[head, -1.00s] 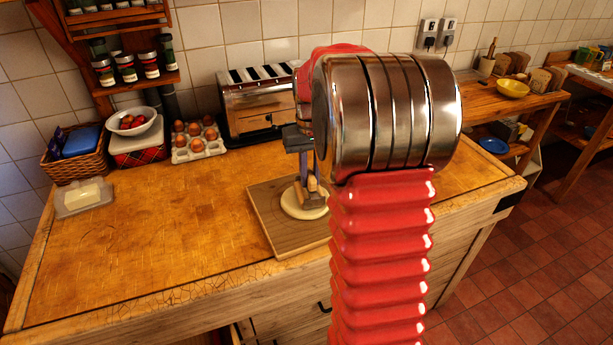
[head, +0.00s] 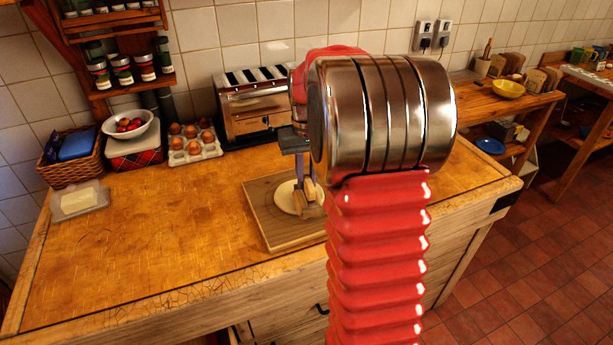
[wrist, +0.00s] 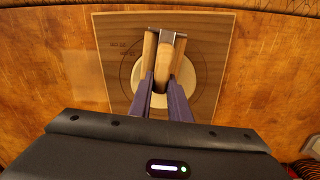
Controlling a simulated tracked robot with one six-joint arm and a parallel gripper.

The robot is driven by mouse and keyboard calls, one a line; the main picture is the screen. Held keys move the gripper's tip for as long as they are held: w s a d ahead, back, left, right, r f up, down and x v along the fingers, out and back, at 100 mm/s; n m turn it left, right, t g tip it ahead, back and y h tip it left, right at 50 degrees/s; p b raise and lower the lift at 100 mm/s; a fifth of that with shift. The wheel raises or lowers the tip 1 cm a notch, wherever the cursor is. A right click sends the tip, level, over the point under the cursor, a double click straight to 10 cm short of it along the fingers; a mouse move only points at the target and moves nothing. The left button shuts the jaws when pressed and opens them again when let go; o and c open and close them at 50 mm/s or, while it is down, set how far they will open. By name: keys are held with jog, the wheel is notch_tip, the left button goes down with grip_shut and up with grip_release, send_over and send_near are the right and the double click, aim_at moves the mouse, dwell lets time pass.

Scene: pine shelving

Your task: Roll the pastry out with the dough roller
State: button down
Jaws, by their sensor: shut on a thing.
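The pastry is a pale round disc (head: 284,197) lying flat on a wooden board (head: 262,214); it also shows in the wrist view (wrist: 200,88). My gripper (wrist: 165,55) points down over the pastry, its purple fingers shut on the dough roller. The roller's tan wooden handle (wrist: 162,68) sits between the fingers, with a grey metal part (wrist: 172,36) at its far end. In the head view my gripper (head: 308,192) is over the right part of the disc. My arm hides part of the board. I cannot tell whether the roller touches the pastry.
A toaster (head: 254,106) stands behind the board. An egg tray (head: 193,150), a bowl of red fruit (head: 128,126) and a wicker basket (head: 72,160) line the wall. A butter dish (head: 79,201) is at the left. The counter left of the board is clear.

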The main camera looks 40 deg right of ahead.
dwell(0.8)
jog(key=shift+s+d, duration=0.25)
jog(key=shift+d, duration=0.65)
jog(key=shift+s+d, duration=0.3)
jog(key=shift+d, duration=0.35)
jog(key=shift+a, duration=0.1)
jog(key=shift+w+a, duration=0.3)
jog(key=shift+a, duration=0.4)
jog(key=shift+r, duration=0.1)
notch_tip(320, 180, up, 7)
dwell(0.7)
